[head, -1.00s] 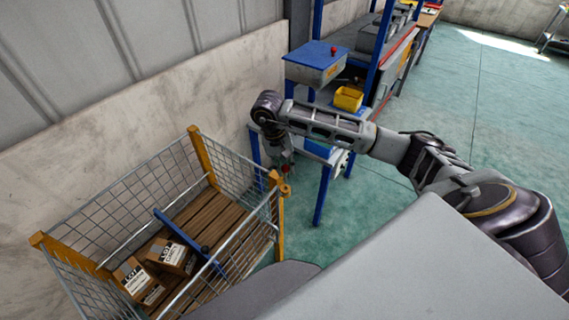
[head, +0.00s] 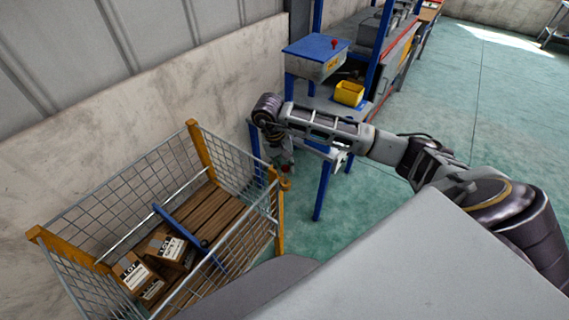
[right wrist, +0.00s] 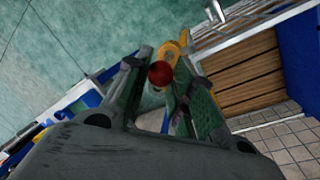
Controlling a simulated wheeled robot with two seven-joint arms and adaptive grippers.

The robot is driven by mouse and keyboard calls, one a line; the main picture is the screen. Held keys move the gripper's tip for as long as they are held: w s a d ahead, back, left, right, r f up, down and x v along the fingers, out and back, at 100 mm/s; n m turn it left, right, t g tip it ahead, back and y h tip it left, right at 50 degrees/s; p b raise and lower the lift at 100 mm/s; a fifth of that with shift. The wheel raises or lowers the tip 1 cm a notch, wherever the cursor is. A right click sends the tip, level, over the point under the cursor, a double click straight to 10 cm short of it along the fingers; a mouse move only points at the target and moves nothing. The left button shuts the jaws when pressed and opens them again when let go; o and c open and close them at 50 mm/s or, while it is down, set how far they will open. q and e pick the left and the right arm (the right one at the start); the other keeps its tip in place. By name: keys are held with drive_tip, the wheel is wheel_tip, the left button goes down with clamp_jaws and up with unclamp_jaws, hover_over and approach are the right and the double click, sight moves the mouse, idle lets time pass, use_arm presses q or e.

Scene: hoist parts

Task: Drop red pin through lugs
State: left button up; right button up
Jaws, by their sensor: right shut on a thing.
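The red pin shows its round red head (right wrist: 160,74) in the right wrist view. My right gripper (right wrist: 158,85) is shut on it, with the head between the fingertips. The pin's shank is hidden. In the head view my right gripper (head: 281,160) points down by the near right corner of the wire cage. A yellow lug (head: 286,184) sticks out at that corner, just below the fingers. In the right wrist view, yellow metal (right wrist: 172,52) shows just beyond the red head. I cannot tell whether the pin is in the lugs. My left gripper is not in view.
The wire cage (head: 200,136) has yellow posts and a wooden floor, with a blue bar (head: 180,227) and cardboard boxes (head: 168,247) inside. A blue-legged workbench (head: 322,190) stands close behind my right gripper. A yellow bin (head: 349,93) stands there. Green floor at right is clear.

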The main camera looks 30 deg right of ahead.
sight(286, 176)
drive_tip(key=shift+f+b, duration=0.7)
drive_tip(key=shift+b, duration=0.55)
idle(1.2)
drive_tip(key=shift+s+f+b, duration=0.3)
drive_tip(key=shift+f+b, duration=0.1)
drive_tip(key=shift+f, duration=0.1)
idle(0.5)
drive_tip(key=shift+s+a+f, duration=0.1)
drive_tip(key=shift+f, duration=0.2)
drive_tip(key=shift+s+a+f+b, duration=0.1)
drive_tip(key=shift+s+f+b, duration=0.05)
drive_tip(key=shift+f+b, duration=0.45)
drive_tip(key=shift+s+f+b, duration=0.15)
drive_tip(key=shift+f+b, duration=0.25)
drive_tip(key=shift+b, duration=0.3)
clamp_jaws()
drive_tip(key=shift+f, duration=0.1)
drive_tip(key=shift+w+d+f, duration=0.2)
drive_tip(key=shift+w+d, duration=0.15)
drive_tip(key=shift+d, duration=0.05)
